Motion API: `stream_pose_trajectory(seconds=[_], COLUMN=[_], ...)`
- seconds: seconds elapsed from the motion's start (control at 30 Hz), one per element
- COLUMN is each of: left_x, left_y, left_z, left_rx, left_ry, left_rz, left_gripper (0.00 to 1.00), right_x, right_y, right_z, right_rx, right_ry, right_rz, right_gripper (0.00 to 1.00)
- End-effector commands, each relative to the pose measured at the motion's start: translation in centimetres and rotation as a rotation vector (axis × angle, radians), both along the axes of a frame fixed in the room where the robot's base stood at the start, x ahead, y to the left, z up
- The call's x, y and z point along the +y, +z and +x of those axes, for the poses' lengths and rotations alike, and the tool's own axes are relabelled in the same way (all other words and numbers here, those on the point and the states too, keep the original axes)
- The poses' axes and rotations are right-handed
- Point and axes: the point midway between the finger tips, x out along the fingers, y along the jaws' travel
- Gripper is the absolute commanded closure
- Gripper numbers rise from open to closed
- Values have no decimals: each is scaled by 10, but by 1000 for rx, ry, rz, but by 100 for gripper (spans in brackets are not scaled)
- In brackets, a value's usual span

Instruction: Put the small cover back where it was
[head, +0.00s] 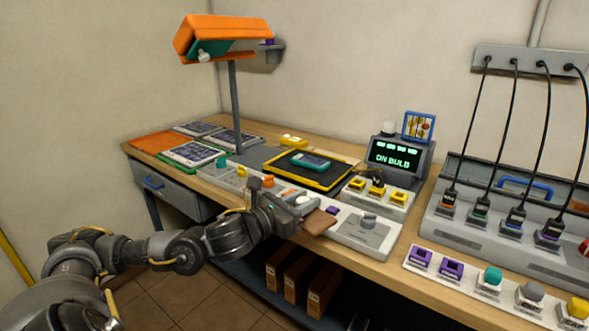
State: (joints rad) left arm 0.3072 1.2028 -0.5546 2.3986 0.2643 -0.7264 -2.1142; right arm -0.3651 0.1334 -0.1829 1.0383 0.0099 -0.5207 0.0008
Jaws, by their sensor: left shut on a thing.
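My left gripper (300,210) reaches in from the left over the front edge of the workbench. It is shut on a small flat brown piece (319,222), which looks like the small cover. The piece is tilted and sits above or against the long white control strip (345,237); I cannot tell whether it touches. A teal device (310,160) lies on a black mat with a yellow rim (280,171) behind the gripper. The device's openings are too small to make out. My right gripper is out of view.
A lamp with an orange head (232,33) stands at the back left. A display box (398,154) stands behind a tray of yellow parts (372,200). A grey charger with black cables (500,225) fills the right. Button blocks (490,281) line the right front edge.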

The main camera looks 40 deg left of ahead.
Motion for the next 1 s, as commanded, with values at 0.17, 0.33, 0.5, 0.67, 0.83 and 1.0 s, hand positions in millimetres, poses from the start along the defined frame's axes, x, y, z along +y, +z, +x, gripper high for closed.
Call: stream_pose_trajectory(seconds=[0.17,0.33,0.5,0.67,0.83,1.0], left_x=[-57,-94,-123,-127,-127,-123], left_y=[-68,-110,-144,-136,-136,-139], left_z=[-39,-63,-82,-78,-78,-79], left_rx=[8,3,2,-14,-15,-5], left_ry=[-134,-228,-299,-306,-305,-298], left_rz=[-16,-7,-4,-10,-9,-2], left_gripper=[93,93,93,93,93,93], right_x=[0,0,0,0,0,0], right_y=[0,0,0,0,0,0], right_z=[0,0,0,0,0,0], right_rx=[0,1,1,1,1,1], right_ry=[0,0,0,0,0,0], right_rz=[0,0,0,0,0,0], right_gripper=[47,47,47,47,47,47])
